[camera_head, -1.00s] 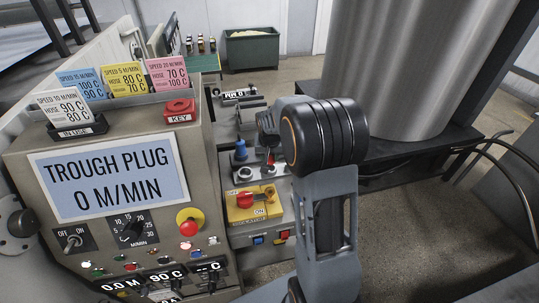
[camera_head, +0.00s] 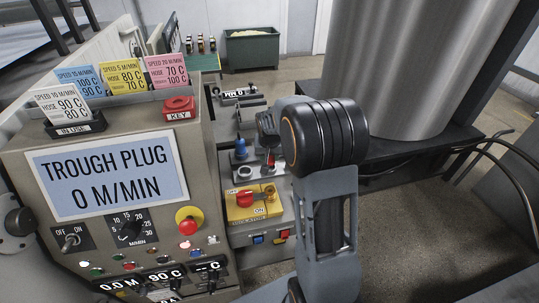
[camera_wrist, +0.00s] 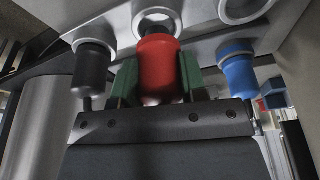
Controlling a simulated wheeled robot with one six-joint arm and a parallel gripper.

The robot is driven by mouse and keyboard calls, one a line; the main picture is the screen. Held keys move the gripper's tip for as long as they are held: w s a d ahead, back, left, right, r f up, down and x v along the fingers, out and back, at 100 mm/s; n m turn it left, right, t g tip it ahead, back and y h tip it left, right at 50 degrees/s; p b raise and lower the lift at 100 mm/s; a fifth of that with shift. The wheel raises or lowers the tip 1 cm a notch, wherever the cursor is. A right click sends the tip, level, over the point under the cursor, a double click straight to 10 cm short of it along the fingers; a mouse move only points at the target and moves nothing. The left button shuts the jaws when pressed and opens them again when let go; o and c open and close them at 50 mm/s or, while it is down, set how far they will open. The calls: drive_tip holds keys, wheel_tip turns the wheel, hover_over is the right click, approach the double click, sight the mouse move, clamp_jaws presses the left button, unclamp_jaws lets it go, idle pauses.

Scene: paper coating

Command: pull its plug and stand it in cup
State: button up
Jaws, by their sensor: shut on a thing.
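In the wrist view my gripper (camera_wrist: 158,82) has its green fingers shut on a red plug (camera_wrist: 160,66). The plug's far end is at a round metal ring (camera_wrist: 156,20) in a grey plate (camera_wrist: 200,42); I cannot tell how deep it sits. A black plug (camera_wrist: 92,66) is to the left and a blue plug (camera_wrist: 238,72) to the right, both apart from my fingers. Another ring (camera_wrist: 243,8) looks empty. In the head view the blue plug (camera_head: 240,148) stands left of the red plug (camera_head: 270,162); my wrist hides part of this area.
The control panel's screen (camera_head: 107,178) reads "TROUGH PLUG 0 M/MIN". Below the plugs is a yellow isolator box (camera_head: 245,212) with a red knob. A large metal cylinder (camera_head: 400,70) stands at right. A green bin (camera_head: 252,48) is at the back.

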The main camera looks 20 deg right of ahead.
drive_tip(key=shift+f+b, duration=0.8)
drive_tip(key=shift+f, duration=0.3)
drive_tip(key=o, duration=1)
drive_tip(key=shift+o, duration=0.2)
drive_tip(key=v, duration=1.3)
drive_tip(key=shift+r, duration=0.4)
drive_tip(key=shift+a, duration=0.1)
